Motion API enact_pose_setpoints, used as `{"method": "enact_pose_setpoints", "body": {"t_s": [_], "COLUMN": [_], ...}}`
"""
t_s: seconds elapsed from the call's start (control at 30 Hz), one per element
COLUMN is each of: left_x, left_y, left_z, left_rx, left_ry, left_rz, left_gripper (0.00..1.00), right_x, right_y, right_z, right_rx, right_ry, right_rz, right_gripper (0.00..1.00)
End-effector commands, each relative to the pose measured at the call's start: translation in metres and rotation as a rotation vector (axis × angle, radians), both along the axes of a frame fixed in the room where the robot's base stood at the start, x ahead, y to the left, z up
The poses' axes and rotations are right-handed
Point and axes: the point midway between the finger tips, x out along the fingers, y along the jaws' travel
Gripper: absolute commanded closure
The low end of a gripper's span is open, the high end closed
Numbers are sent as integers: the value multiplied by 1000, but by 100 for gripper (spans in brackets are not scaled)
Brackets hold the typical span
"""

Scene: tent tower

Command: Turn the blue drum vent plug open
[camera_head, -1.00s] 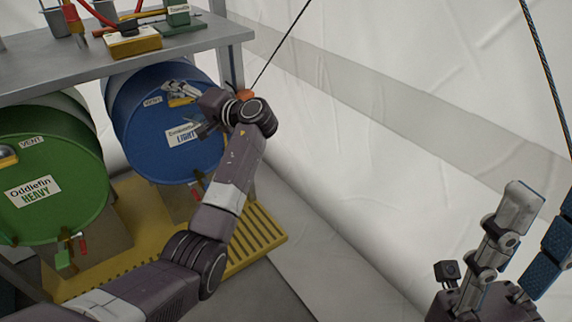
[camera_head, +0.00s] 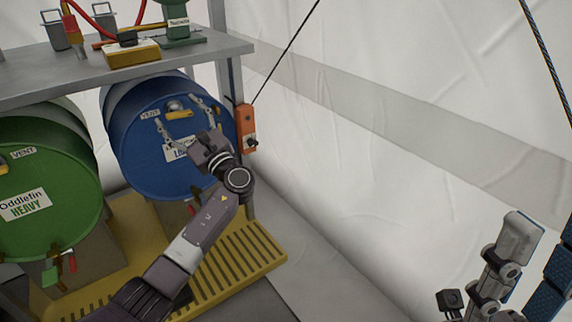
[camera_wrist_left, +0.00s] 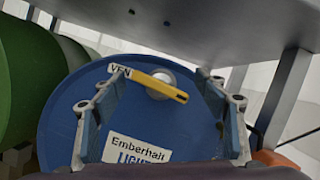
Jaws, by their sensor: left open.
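The blue drum (camera_head: 150,165) lies on its side under the shelf, its round end facing me. Its vent plug (camera_head: 177,107) sits near the top of that end, with a yellow bar handle and a silver knob. In the left wrist view the yellow bar (camera_wrist_left: 157,85) slants down to the right. My left gripper (camera_head: 176,112) is open and empty, its fingers on either side of the plug. In the left wrist view the fingers look apart from the bar; how close their tips are to the drum is unclear. My right gripper (camera_head: 541,215) is partly in view at lower right, seemingly open and empty.
A green drum (camera_head: 70,180) lies to the left. A metal shelf (camera_head: 60,72) overhangs both drums. An orange box (camera_head: 246,130) hangs by the shelf post, close to my left gripper. A yellow slatted pallet (camera_head: 235,258) lies below. White tent wall fills the right.

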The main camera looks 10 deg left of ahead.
Motion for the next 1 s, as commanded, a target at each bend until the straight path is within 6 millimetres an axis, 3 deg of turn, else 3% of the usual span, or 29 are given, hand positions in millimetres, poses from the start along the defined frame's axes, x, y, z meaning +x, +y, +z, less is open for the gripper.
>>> {"method": "enact_pose_setpoints", "body": {"t_s": [0.23,0.63,1.0], "left_x": [-1,-48,-21], "left_y": [1,-57,-112], "left_z": [4,-28,-71], "left_rx": [246,246,9], "left_ry": [286,297,246], "left_rz": [-1,-2,-368], "left_gripper": [33,33,33], "right_x": [0,0,0], "right_y": [0,0,0], "right_z": [23,54,56], "right_rx": [0,0,0], "right_ry": [0,0,0], "right_rz": [0,0,0], "right_gripper": [60,60,60]}}
